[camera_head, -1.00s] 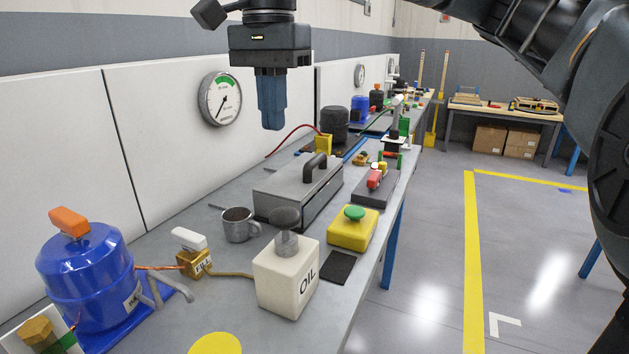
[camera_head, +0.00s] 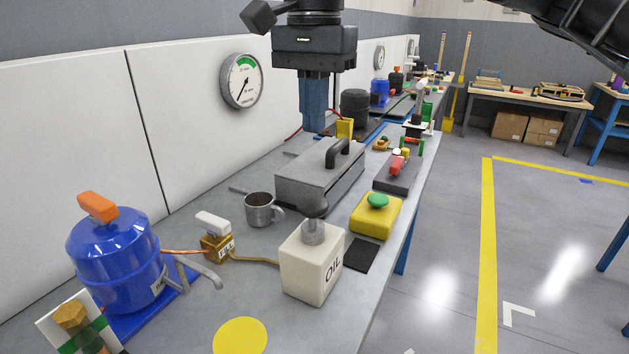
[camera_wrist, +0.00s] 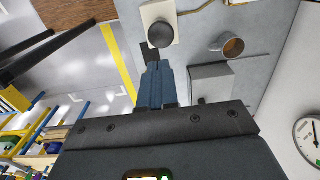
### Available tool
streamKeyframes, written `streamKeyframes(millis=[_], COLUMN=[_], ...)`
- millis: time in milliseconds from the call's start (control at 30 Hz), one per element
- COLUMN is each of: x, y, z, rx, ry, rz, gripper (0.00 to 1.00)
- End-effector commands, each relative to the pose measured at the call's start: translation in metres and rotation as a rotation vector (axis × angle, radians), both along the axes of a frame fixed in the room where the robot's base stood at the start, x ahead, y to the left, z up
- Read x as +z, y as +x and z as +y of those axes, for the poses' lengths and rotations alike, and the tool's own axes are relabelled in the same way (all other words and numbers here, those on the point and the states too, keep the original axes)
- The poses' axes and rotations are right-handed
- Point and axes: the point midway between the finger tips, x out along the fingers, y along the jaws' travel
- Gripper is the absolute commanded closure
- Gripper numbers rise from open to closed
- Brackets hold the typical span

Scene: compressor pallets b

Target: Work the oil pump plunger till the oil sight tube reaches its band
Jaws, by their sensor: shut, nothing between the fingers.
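The oil pump (camera_head: 309,267) is a white box marked OIL on the bench, with a grey plunger knob (camera_head: 314,206) standing up on its top. It also shows at the top of the wrist view (camera_wrist: 174,12), with the dark round knob (camera_wrist: 160,35) just ahead of the fingertips. The oil sight tube (camera_head: 75,316) is at the lower left, brownish with a green band on a white plate; its lower part is cut off and its level is unclear. My gripper (camera_head: 314,130) is shut and empty, pointing down above the bench, apart from the knob.
A grey toolbox (camera_head: 318,180), a metal mug (camera_head: 262,210) and a yellow box with a green button (camera_head: 376,215) stand close around the pump. A brass valve with a white handle (camera_head: 213,223) and a blue compressor (camera_head: 115,262) are left.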

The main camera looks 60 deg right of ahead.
Motion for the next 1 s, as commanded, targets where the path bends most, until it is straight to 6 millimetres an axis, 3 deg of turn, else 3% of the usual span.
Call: streamKeyframes(millis=[300,500,700,1000], x=[-0.062,-0.093,-0.109,-0.112], y=[0.000,0.000,0.000,0.000], z=[0.000,0.001,0.000,0.000], rx=[-0.002,-0.001,-0.001,-0.001], ry=[0.004,0.004,0.001,0.000], rz=[0.002,0.001,-0.001,0.000], gripper=[1.00,1.00,1.00,1.00])
